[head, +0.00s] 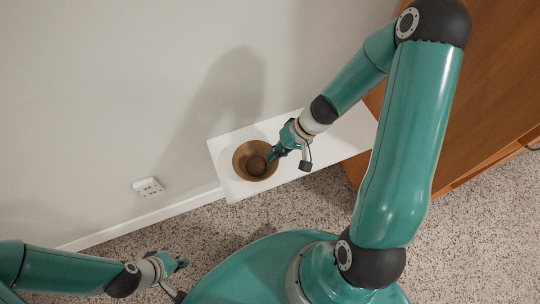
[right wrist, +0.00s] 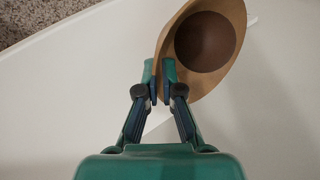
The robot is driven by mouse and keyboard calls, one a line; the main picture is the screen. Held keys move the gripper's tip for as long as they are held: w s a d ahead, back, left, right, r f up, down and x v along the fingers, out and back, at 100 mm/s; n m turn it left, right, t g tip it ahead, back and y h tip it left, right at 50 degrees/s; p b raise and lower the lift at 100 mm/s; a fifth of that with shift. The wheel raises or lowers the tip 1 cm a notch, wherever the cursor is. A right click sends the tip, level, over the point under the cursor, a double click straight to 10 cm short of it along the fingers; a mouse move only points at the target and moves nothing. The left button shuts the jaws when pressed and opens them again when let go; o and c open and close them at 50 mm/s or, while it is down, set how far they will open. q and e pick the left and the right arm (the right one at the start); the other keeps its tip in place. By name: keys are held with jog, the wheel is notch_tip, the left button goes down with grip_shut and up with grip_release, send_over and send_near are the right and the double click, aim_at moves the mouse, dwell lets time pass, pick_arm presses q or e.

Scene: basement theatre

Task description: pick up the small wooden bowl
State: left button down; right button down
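The small wooden bowl (head: 240,161) is tan with a dark brown round area in its middle; I cannot tell whether that is its bottom or something in it. It is at the left part of a white shelf top. It also shows at the top of the right wrist view (right wrist: 228,84). My right gripper (head: 273,155) is at the bowl's right side. In the right wrist view its fingers (right wrist: 158,72) are close together with the bowl's wall between them, one inside and one outside. My left gripper (head: 182,263) is low at the left, away from the bowl, its finger gap unclear.
The white shelf (head: 228,143) stands against a pale wall (head: 110,90). A wall socket (head: 148,187) is at its left. A wooden cabinet (head: 500,90) is at the right. Speckled floor (head: 285,205) lies in front. The shelf is bare beyond my right gripper.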

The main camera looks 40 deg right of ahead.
notch_tip(320, 180, up, 20)
jog(key=p, duration=0.7)
jog(key=shift+d+f, duration=0.1)
